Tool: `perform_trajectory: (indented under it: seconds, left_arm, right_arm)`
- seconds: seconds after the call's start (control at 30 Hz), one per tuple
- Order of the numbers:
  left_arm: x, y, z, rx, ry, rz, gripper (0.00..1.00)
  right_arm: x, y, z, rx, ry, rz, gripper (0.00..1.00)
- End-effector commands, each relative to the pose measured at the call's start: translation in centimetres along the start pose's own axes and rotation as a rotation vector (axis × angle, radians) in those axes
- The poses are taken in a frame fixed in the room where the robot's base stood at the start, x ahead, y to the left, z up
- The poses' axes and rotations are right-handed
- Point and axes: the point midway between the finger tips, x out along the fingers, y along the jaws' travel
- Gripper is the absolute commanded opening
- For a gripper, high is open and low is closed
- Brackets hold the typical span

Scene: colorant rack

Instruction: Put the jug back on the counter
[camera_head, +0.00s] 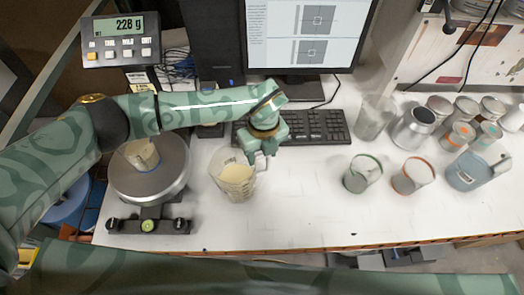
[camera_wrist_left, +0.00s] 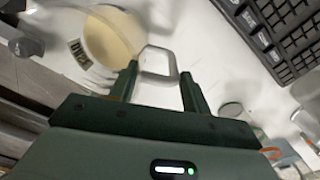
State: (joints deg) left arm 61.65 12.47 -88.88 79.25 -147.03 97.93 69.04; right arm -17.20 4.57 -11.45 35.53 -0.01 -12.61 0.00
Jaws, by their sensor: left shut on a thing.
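The jug (camera_head: 236,180) is a clear container with cream-coloured liquid, right of the scale and in front of the keyboard. My left gripper (camera_head: 262,158) is at its right side, shut on the handle. In the left wrist view the jug (camera_wrist_left: 112,38) is at the upper left, and its pale loop handle (camera_wrist_left: 159,79) is between the two fingers of my left gripper (camera_wrist_left: 159,72). The jug looks close to upright over the white counter (camera_head: 300,215); I cannot tell whether its base touches. My right gripper is not in view.
A scale (camera_head: 150,188) holds a cup (camera_head: 141,154) of cream liquid; its display (camera_head: 122,27) reads 228 g. The keyboard (camera_head: 315,127) and monitor (camera_head: 308,30) are behind. Several cans and cups, including a green-rimmed cup (camera_head: 362,175), stand right. The counter between is clear.

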Motion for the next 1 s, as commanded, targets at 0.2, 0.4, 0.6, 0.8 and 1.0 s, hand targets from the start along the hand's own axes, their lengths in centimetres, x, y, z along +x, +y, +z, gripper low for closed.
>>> perform_trajectory:
  seconds: [0.2,0.4,0.6,0.8,1.0]
  left_arm:
    - [0.2,0.0,0.0,0.000,0.000,0.000,0.69]
    - [0.2,0.0,0.0,0.000,0.000,0.000,0.69]
    - [-1.8,-0.1,0.1,0.001,-0.002,-0.003,0.69]
    - [-6.5,-0.1,0.1,0.001,-0.004,-0.004,0.69]
    - [-10.4,0.0,0.1,0.000,-0.002,-0.002,0.69]
  right_arm:
    - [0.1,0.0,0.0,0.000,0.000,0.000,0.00]
    - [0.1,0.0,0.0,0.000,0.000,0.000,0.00]
    - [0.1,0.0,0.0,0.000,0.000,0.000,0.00]
    - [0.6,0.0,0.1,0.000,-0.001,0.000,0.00]
    - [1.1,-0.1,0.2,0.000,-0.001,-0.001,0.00]
